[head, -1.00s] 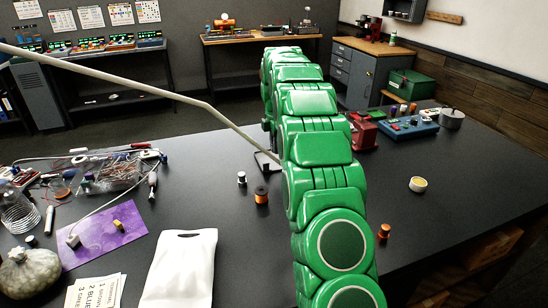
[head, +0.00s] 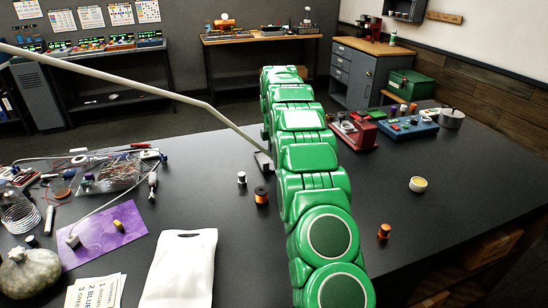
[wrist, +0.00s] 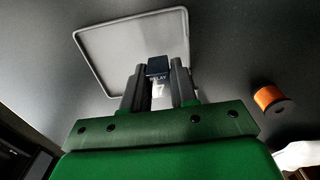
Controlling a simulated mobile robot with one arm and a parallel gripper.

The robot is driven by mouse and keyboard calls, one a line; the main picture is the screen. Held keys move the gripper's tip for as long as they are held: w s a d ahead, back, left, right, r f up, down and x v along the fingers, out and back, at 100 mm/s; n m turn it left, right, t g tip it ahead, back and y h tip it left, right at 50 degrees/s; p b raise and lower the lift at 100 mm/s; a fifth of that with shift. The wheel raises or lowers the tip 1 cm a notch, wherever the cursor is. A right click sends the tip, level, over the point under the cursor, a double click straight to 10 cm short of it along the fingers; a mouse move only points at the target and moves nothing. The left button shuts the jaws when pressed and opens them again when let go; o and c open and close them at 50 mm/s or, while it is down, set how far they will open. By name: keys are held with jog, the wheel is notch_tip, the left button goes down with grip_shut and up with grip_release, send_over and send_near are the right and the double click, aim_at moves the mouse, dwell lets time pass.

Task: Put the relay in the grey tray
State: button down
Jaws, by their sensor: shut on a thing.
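The relay (wrist: 157,68) is a small dark block with white "RELAY" lettering, between the fingertips of my gripper (wrist: 158,82) in the wrist view. My gripper is shut on it. The grey tray (wrist: 122,45) is a shallow, empty-looking rectangle with a raised rim. The relay overlaps the tray's near right part in the wrist view. I cannot tell how high it is above the tray. In the head view my green arm hides the relay and most or all of the tray.
An orange spool (wrist: 271,98) is right of my gripper in the wrist view and left of my arm in the head view (head: 261,195). A small dark spool (head: 241,178) stands nearby. A red device (head: 352,130) is right of my arm. A white pouch (head: 182,265) lies at the front.

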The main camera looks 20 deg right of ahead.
jog(key=shift+f, duration=1.1)
jog(key=shift+f, duration=0.1)
jog(key=c, duration=0.9)
grip_release()
notch_tip(320, 180, up, 11)
jog(key=shift+r, duration=0.65)
jog(key=shift+s, duration=0.1)
